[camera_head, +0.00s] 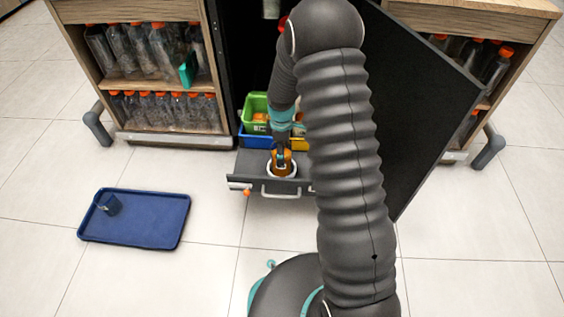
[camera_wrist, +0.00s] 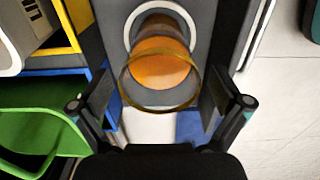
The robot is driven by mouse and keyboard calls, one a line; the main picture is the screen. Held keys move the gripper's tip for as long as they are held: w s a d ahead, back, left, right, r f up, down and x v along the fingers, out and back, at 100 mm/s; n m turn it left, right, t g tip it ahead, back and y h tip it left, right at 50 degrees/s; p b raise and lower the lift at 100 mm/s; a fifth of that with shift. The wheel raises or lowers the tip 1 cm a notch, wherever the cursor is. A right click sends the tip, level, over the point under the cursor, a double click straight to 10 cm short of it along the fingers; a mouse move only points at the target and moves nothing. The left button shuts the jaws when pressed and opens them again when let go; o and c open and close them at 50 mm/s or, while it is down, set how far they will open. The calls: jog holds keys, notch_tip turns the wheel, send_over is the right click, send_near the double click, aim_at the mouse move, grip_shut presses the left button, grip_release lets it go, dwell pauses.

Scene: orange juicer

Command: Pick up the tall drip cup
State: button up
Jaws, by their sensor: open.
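The tall drip cup (camera_wrist: 160,72) is amber and see-through, with a round rim toward my wrist camera and orange inside. It stands in a white ring (camera_wrist: 131,25) on the grey pulled-out drawer. In the head view the cup (camera_head: 279,168) shows below my gripper (camera_head: 281,145), partly hidden by it. In the wrist view my gripper (camera_wrist: 160,105) is open, with one finger at each side of the cup's near end. Gaps show between the fingers and the cup, so it is not gripped.
Green (camera_head: 255,108), blue (camera_head: 256,140) and yellow (camera_head: 299,144) bins sit just behind the drawer (camera_head: 240,178). A black cabinet door (camera_head: 425,110) stands open at right. A blue tray (camera_head: 150,222) with a small dark blue cup (camera_head: 109,204) lies on the floor at left. Bottle shelves (camera_head: 150,60) flank the cabinet.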

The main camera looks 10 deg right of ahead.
notch_tip(320, 180, down, 2)
jog(key=shift+f, duration=0.2)
jog(key=c, duration=1.6)
jog(key=shift+r, duration=0.1)
